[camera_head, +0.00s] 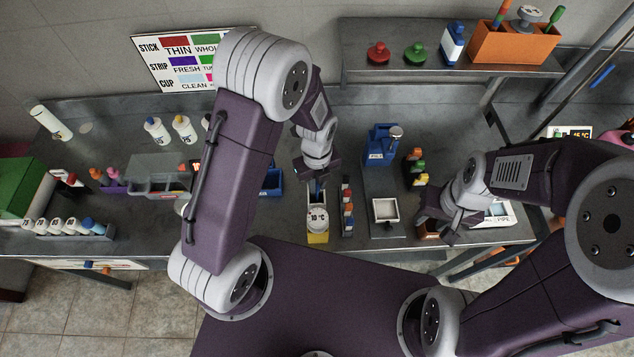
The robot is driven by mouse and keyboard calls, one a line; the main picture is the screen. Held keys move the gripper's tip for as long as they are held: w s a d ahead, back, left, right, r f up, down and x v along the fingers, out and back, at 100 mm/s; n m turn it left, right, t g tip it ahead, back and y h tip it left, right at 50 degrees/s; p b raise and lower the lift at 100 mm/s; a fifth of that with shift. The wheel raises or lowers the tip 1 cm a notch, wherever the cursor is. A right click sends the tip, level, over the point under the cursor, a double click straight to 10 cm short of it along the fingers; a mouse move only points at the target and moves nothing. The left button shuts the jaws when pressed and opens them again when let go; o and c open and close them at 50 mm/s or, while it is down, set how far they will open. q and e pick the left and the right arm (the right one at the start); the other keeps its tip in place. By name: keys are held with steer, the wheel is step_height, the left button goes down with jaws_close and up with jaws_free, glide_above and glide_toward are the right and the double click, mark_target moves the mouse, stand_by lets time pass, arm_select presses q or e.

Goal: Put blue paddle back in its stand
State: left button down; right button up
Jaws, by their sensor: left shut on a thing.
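My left gripper (318,178) points down over the middle of the bench, shut on a narrow bluish thing, apparently the blue paddle (318,187). Most of it is hidden by the fingers. Just below is a white and yellow container (317,226) with a round 10 °C dial; I cannot tell whether the paddle touches it. An orange stand (513,45) on the upper right shelf holds an orange handle, a dial and a green handle. My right gripper (440,218) looks open, low over the bench near a small brown box, with its fingers partly hidden.
A blue caddy (380,148) and a white square dish (385,210) stand right of the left gripper. A rack of small bottles (347,212) is close by. A grey compartment tray (160,186) is at left. The shelf (430,68) overhangs the bench's back.

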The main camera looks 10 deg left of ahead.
arm_select(q)
steer(key=shift+f, duration=0.15)
steer(key=c, duration=1.4)
jaws_free()
steer(key=shift+s, duration=0.1)
steer(key=shift+o, duration=0.2)
steer(key=shift+r, duration=0.4)
step_height(320, 180, up, 12)
steer(key=b, duration=0.1)
steer(key=s+a+f+n, duration=0.2)
steer(key=s+a+n, duration=0.1)
steer(key=n, duration=1.1)
steer(key=s+a+f+n+t, duration=0.1)
steer(key=s+a+n, duration=0.3)
steer(key=n, duration=1)
steer(key=shift+s+a+f+n, duration=0.15)
steer(key=shift+s+f+n, duration=0.2)
steer(key=shift+s, duration=0.25)
